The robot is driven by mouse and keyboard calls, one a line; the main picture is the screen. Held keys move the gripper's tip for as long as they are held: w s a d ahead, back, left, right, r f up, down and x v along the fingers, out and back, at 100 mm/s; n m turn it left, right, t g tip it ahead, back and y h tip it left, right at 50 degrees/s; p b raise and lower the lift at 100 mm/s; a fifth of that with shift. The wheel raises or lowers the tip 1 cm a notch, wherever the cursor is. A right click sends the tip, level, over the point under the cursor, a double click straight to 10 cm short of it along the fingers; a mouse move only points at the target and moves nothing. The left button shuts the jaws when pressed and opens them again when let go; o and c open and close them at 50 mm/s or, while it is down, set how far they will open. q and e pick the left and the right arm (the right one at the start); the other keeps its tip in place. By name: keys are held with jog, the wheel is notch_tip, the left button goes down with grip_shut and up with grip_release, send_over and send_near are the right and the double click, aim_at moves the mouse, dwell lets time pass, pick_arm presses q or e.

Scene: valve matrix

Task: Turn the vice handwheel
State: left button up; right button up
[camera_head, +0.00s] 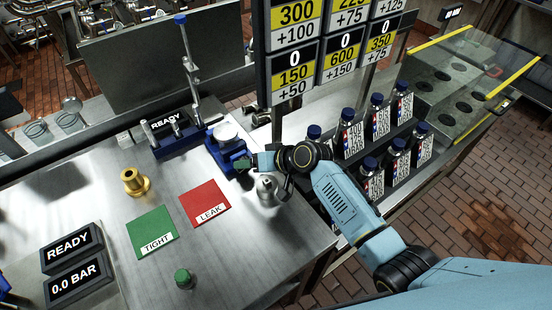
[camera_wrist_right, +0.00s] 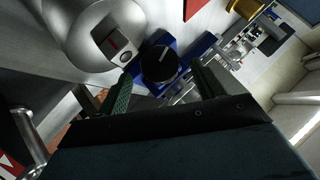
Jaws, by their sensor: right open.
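The blue vice (camera_head: 232,155) stands at the bench's right side, with a round silver part (camera_head: 227,131) on it. In the right wrist view the vice's handwheel (camera_wrist_right: 160,63) is a round black knob with a white line, on a blue block. My right gripper (camera_head: 250,162) is open. In the right wrist view its two green-padded fingers (camera_wrist_right: 163,78) lie on either side of the knob, apart from it in the picture; I cannot tell the depth gap. The silver part (camera_wrist_right: 92,35) shows at upper left there. My left gripper is not in view.
A red LEAK mat (camera_head: 205,200) and green TIGHT mat (camera_head: 151,230) lie on the bench, near a brass fitting (camera_head: 134,183). A blue stand (camera_head: 180,143) is left of the vice. Labelled bottles (camera_head: 350,135) stand right of my arm.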

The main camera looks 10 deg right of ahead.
jog(key=v, duration=1)
jog(key=shift+s+d+r, duration=0.15)
jog(key=shift+s+d, duration=0.1)
